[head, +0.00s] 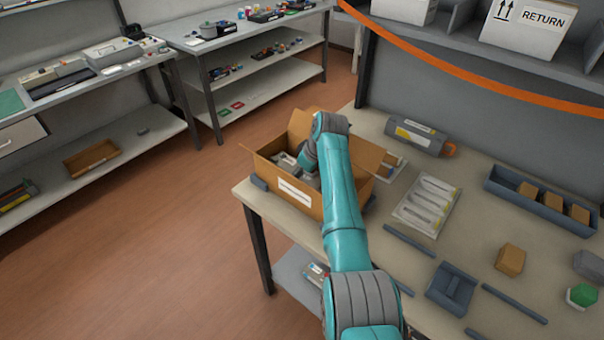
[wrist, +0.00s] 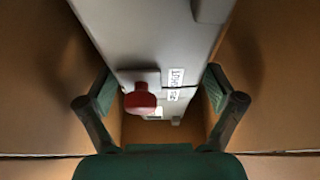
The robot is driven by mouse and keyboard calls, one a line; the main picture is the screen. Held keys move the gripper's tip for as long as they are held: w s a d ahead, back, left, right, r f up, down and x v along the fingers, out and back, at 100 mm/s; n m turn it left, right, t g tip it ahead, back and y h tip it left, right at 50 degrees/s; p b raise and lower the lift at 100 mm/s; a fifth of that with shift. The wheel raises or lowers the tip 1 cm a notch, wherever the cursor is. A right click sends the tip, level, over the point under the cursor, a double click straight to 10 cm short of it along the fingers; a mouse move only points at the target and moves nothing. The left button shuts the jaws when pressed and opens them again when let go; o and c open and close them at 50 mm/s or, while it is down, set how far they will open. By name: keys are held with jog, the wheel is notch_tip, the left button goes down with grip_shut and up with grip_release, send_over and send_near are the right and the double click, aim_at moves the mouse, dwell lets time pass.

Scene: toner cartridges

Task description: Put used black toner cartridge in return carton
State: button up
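The return carton (head: 287,205) is an open brown box with a white label, standing at the left end of the workbench. My gripper reaches down into it, and my arm hides the fingers in the head view. In the wrist view my gripper (wrist: 158,92) has its fingers wide apart. A grey toner cartridge (wrist: 145,35) with a red knob (wrist: 140,98) and a small white printed label lies close by the fingertips, inside the carton; contact is not clear. Another grey piece with a pale label shows deeper between the fingers. Grey shapes also show in the carton in the head view (head: 284,162).
A grey cartridge with an orange end (head: 415,137) and a tray of pale strips (head: 428,203) lie right of the carton. A blue bin (head: 540,206) holds brown blocks. A white RETURN box (head: 527,27) sits on the shelf, behind an orange band (head: 470,75). The carton's flaps stand open.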

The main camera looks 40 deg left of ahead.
jog(key=v, duration=1.2)
jog(key=shift+a+r, duration=0.1)
jog(key=shift+r, duration=0.1)
dwell(0.3)
